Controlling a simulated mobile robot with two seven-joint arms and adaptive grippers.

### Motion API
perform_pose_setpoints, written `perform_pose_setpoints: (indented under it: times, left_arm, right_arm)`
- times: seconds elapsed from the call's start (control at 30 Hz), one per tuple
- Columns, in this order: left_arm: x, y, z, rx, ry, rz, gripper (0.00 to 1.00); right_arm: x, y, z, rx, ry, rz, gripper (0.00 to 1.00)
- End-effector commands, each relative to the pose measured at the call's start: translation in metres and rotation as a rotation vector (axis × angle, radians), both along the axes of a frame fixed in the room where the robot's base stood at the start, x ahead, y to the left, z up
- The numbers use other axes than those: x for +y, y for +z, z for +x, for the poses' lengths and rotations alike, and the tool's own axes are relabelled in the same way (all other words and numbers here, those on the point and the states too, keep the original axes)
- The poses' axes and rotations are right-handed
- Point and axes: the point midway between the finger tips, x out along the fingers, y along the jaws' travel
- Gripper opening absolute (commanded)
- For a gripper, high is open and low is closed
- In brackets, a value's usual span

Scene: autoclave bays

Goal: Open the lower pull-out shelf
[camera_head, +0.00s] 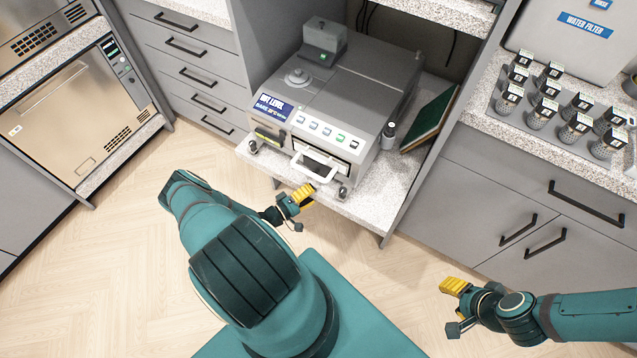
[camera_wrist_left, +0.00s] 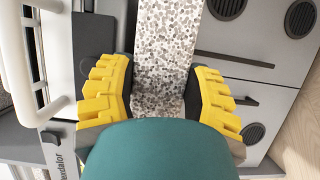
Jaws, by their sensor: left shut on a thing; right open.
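The lower pull-out shelf (camera_head: 375,195) is a white-and-grey speckled board under a grey tabletop autoclave (camera_head: 365,75). Its front stands out past the neighbouring cabinet fronts in the head view. My left gripper (camera_head: 303,197) is at the shelf's front edge, below the autoclave's white handle. In the left wrist view, its yellow fingers (camera_wrist_left: 160,95) lie on either side of the speckled shelf (camera_wrist_left: 165,60), shut on it. Part of the grip is hidden by a teal shape. My right gripper (camera_head: 459,308) is open and empty over the floor at lower right.
A small bottle (camera_head: 388,135) and a green book (camera_head: 430,120) are on the shelf beside the autoclave. An upper speckled shelf (camera_head: 440,12) is above. Drawers (camera_head: 195,75) stand left, cabinet doors (camera_head: 500,215) right. The wooden floor (camera_head: 130,215) in front is clear.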

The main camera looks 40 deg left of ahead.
Motion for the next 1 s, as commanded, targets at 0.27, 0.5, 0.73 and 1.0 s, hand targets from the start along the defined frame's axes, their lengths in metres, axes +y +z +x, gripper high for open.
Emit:
perform_pose_setpoints:
  times: [0.27, 0.5, 0.73, 1.0]
  left_arm:
    - [0.001, 0.0, 0.004, -0.001, 0.004, 0.001, 0.1]
    - [0.002, 0.001, 0.004, -0.002, 0.005, 0.002, 0.85]
    - [0.002, 0.001, 0.002, -0.002, 0.005, 0.002, 0.85]
    - [0.008, 0.001, -0.033, 0.0, 0.007, 0.003, 0.85]
  right_arm:
    - [0.0, 0.0, 0.0, 0.001, 0.0, 0.0, 0.47]
    - [0.0, 0.0, 0.0, 0.001, 0.0, 0.0, 0.47]
    - [0.0, 0.0, 0.0, 0.001, 0.0, 0.0, 0.47]
    - [0.0, 0.0, 0.0, 0.0, 0.0, 0.0, 0.47]
